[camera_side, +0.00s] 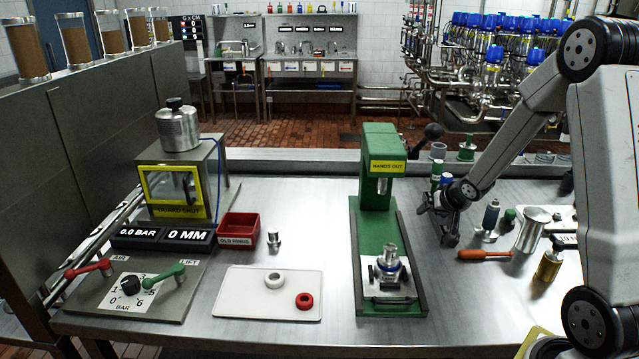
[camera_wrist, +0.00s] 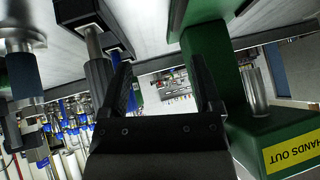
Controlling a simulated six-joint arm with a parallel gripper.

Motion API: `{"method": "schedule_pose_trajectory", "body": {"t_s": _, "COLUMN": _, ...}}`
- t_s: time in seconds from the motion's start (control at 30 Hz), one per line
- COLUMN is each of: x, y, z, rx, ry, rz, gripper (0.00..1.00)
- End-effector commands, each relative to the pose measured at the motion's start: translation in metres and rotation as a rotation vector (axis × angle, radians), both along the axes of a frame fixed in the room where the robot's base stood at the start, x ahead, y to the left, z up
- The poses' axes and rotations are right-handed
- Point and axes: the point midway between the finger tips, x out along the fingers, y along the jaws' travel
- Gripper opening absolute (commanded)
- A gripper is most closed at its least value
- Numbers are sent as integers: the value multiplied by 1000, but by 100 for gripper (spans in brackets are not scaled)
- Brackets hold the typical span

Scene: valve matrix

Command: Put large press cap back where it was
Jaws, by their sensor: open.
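My gripper (camera_side: 445,228) is just right of the green press (camera_side: 379,150), low over the table. In the wrist view, the two dark fingers of my gripper (camera_wrist: 163,85) are apart, with only the distant room between them. I cannot tell for certain which piece is the large press cap. A dark piece with a grey shaft (camera_wrist: 98,72) stands beside the left finger in the wrist view; whether it touches is unclear. A metal part (camera_side: 388,263) stands upright on the press base. The green press column also shows in the wrist view (camera_wrist: 212,65), close to the right finger.
Right of my gripper are an orange-handled tool (camera_side: 485,254), a silver cone (camera_side: 533,230) and a brass cylinder (camera_side: 548,264).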

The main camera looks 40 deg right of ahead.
Motion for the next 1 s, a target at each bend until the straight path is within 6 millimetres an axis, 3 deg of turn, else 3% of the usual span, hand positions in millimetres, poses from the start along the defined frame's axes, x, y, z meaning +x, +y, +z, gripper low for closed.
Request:
{"method": "schedule_pose_trajectory", "body": {"t_s": 0.17, "x": -10, "y": 3, "z": 4, "rx": 149, "ry": 57, "rz": -280, "gripper": 81}}
{"method": "schedule_pose_trajectory", "body": {"t_s": 0.37, "x": -19, "y": 24, "z": 9, "rx": 357, "ry": 121, "rz": -571, "gripper": 81}}
{"method": "schedule_pose_trajectory", "body": {"t_s": 0.7, "x": -22, "y": 95, "z": 30, "rx": 774, "ry": 264, "rz": -959, "gripper": 81}}
{"method": "schedule_pose_trajectory", "body": {"t_s": 1.0, "x": -17, "y": 145, "z": 55, "rx": 1031, "ry": 380, "rz": -1114, "gripper": 81}}
